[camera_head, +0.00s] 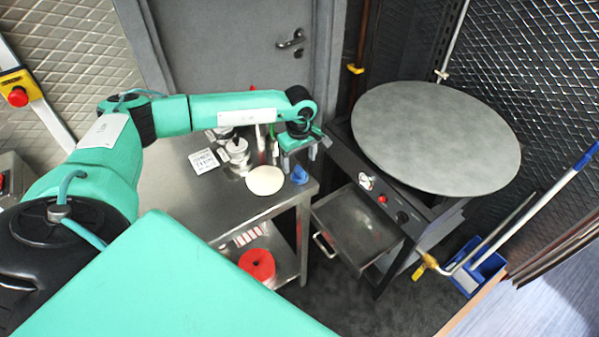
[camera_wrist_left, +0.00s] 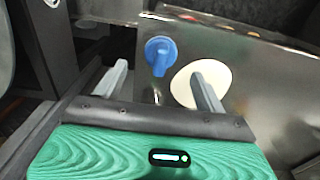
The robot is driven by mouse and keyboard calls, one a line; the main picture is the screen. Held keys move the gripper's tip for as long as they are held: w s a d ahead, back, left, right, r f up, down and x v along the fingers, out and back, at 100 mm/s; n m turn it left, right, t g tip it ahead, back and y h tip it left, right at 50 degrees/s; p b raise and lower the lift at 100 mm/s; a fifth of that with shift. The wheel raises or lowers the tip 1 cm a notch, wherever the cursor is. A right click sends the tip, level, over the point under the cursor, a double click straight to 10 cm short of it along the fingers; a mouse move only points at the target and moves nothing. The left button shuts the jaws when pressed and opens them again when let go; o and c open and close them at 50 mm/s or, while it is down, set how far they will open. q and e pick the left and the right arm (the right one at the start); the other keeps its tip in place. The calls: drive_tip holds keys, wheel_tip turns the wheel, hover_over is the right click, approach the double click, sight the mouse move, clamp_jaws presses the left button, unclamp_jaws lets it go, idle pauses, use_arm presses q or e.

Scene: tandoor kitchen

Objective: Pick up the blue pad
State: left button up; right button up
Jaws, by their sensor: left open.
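The blue pad (camera_head: 300,175) sits near the right edge of the metal table (camera_head: 205,207), just right of a round white disc (camera_head: 265,180). In the left wrist view the blue pad (camera_wrist_left: 160,54) looks like a rounded blue piece with a narrower part below. My left gripper (camera_head: 299,158) is open and empty. It is above the table's right edge, close to the pad in the head view. In the wrist view its fingers (camera_wrist_left: 160,78) stand apart, with the pad showing between and beyond them. I do not see my right gripper.
Metal pots (camera_head: 236,151) and a small printed card (camera_head: 204,161) stand behind the white disc. A red round item (camera_head: 257,264) is on the lower shelf. A stove with a large round plate (camera_head: 436,137) stands to the right. The table's front left is clear.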

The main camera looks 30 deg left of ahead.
sight(299, 168)
use_arm(q)
drive_tip(key=shift+s+d+f+p, duration=0.1)
drive_tip(key=shift+f+p, duration=0.4)
drive_tip(key=shift+p, duration=0.05)
wheel_tip(299, 168, down, 4)
drive_tip(key=shift+p, duration=1.1)
drive_tip(key=shift+f, duration=0.2)
drive_tip(key=c, duration=1.1)
drive_tip(key=shift+r, duration=0.15)
wheel_tip(299, 168, up, 20)
drive_tip(key=b, duration=0.6)
drive_tip(key=shift+b, duration=0.4)
